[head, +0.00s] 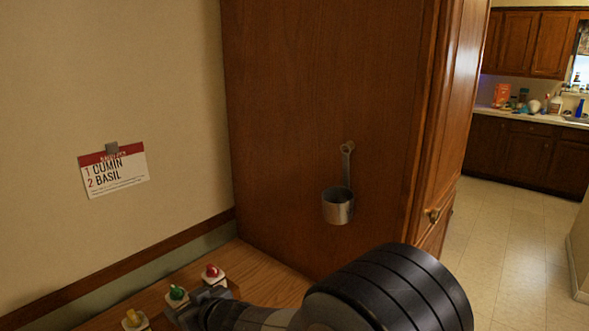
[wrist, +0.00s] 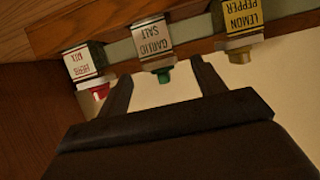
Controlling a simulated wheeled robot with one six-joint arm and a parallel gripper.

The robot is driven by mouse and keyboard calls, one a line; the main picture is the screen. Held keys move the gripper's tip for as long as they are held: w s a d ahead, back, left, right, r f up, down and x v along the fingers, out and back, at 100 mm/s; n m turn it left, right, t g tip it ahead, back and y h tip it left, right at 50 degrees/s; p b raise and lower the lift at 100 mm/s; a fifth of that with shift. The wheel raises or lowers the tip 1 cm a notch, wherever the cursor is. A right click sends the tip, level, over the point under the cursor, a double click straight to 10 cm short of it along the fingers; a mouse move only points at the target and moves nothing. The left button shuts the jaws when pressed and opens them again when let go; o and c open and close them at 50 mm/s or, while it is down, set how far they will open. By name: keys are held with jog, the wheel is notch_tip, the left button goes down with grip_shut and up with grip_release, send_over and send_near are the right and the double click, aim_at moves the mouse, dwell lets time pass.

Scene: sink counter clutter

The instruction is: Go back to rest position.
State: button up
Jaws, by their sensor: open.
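My gripper (head: 190,308) is low in the head view, reaching left over the wooden counter; my dark arm partly hides it. In the wrist view its two fingers (wrist: 161,72) are spread with nothing held. The green-capped garlic salt jar (wrist: 157,46) appears upside down between and beyond the fingertips; I cannot tell the gap. The red-capped herb mix jar (wrist: 86,65) is left of it and the gold-capped lemon pepper jar (wrist: 238,32) right. The head view shows their red (head: 211,271), green (head: 177,293) and yellow (head: 132,317) caps in a row.
A brown wooden cabinet side (head: 310,100) rises behind the counter, with a metal measuring cup (head: 338,207) hanging on it. A card reading cumin and basil (head: 115,172) is on the wall at left. Open tiled floor (head: 510,240) lies to the right.

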aim_at(182, 300)
jog(key=x, duration=0.5)
jog(key=shift+w+a+f, duration=0.2)
jog(key=shift+f, duration=0.2)
jog(key=shift+r, duration=0.3)
